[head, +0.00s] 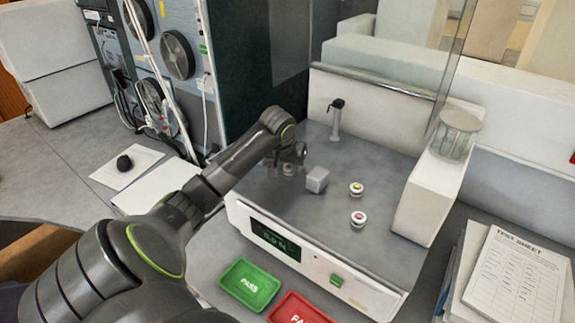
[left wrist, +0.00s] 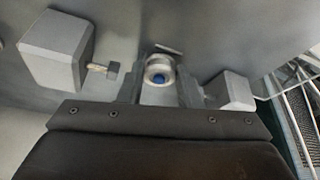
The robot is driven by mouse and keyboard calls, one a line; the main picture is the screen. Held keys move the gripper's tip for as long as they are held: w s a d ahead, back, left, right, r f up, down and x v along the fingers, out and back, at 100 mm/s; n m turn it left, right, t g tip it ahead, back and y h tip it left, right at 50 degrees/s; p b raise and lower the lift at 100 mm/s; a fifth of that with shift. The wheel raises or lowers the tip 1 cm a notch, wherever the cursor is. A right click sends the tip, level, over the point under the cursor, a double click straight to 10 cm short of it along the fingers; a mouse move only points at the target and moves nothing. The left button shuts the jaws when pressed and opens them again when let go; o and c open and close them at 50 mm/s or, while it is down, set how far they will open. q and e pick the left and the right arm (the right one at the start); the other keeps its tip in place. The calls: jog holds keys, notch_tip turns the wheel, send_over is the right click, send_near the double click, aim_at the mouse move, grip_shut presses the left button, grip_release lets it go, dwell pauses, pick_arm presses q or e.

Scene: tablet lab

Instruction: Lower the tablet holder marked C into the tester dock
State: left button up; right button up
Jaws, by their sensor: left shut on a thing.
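My left gripper (head: 289,168) is over the tester's grey top, to the left of a small grey block. Two other round holders, one with a yellow centre (head: 356,188) and one with a reddish centre (head: 358,218), stand on the tester top to the right. The dock cannot be made out clearly. My right gripper is not in view.
The grey block (head: 317,180) stands close to the gripper; the wrist view shows blocks at left (left wrist: 57,48) and right (left wrist: 235,90). A dark-topped post (head: 336,118) stands behind. A green PASS tray (head: 250,284) and red FAIL tray (head: 297,309) lie in front of the tester (head: 300,262).

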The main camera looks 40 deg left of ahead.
pick_arm(q)
jog(key=o, duration=0.8)
jog(key=shift+o, duration=1.2)
jog(key=shift+s+a, duration=0.1)
